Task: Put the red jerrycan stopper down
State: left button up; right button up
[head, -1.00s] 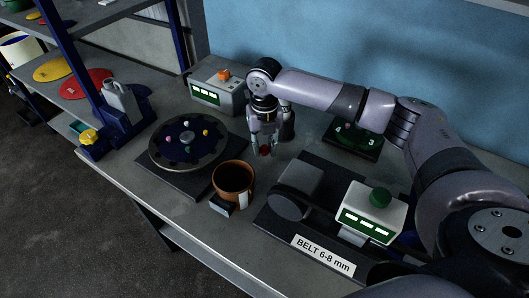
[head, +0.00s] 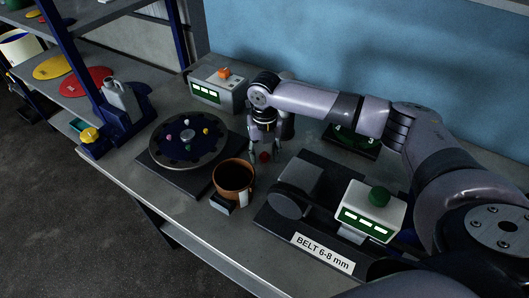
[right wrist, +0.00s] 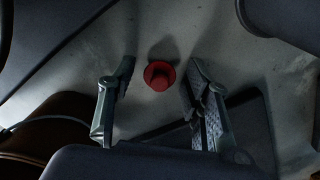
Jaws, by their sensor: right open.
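The red jerrycan stopper (head: 265,157) stands on the grey bench top, between the brown pot and the wall. My right gripper (head: 264,153) is over it, pointing down and open. In the right wrist view the stopper (right wrist: 160,76) sits between the two spread fingers (right wrist: 160,72), with a visible gap on each side. A grey jerrycan (head: 122,101) stands on a blue stand at the left of the bench. My left gripper is not in view.
A brown pot (head: 233,176) is just in front of the gripper. A belt unit (head: 290,203) lies to the right, a round dark carousel (head: 188,157) to the left. A control box with an orange button (head: 216,91) stands behind left, a dark panel with green dials (head: 351,139) behind right.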

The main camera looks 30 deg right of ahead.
aim_at(265, 153)
jog(key=shift+r, duration=0.1)
notch_tip(265, 153, up, 12)
jog(key=b, duration=0.2)
dwell(0.4)
jog(key=shift+r, duration=0.1)
dwell(2.3)
